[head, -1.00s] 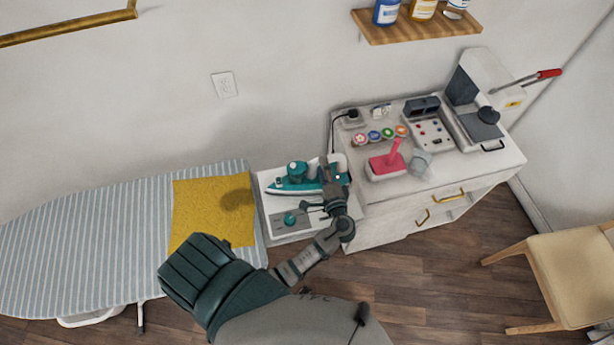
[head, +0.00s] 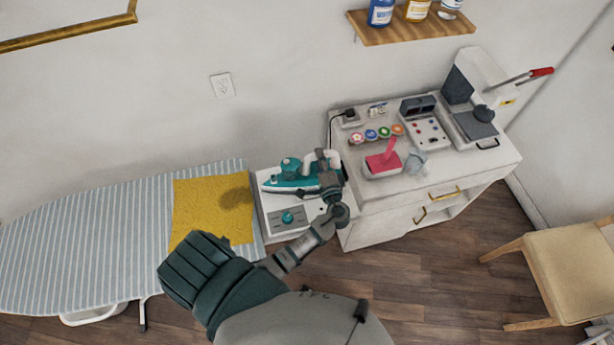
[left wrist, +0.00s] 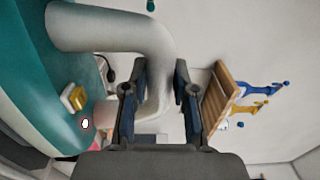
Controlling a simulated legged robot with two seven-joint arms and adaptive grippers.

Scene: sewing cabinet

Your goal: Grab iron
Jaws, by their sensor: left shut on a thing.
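The teal and white iron (head: 290,180) sits on its white station (head: 268,207) between the ironing board and the cabinet, its tip toward the left. My left gripper (head: 325,165) is at the iron's right, rear end. In the left wrist view, the iron's teal body (left wrist: 30,60) fills the left side, and its pale curved handle (left wrist: 110,28) runs down between the fingers of my left gripper (left wrist: 160,85). The fingers are shut on the handle. My right gripper is not in view.
The striped ironing board (head: 90,230) with a yellow cloth (head: 205,205) is on the left. A wooden shelf (head: 415,28) hangs above; a chair (head: 570,265) stands right.

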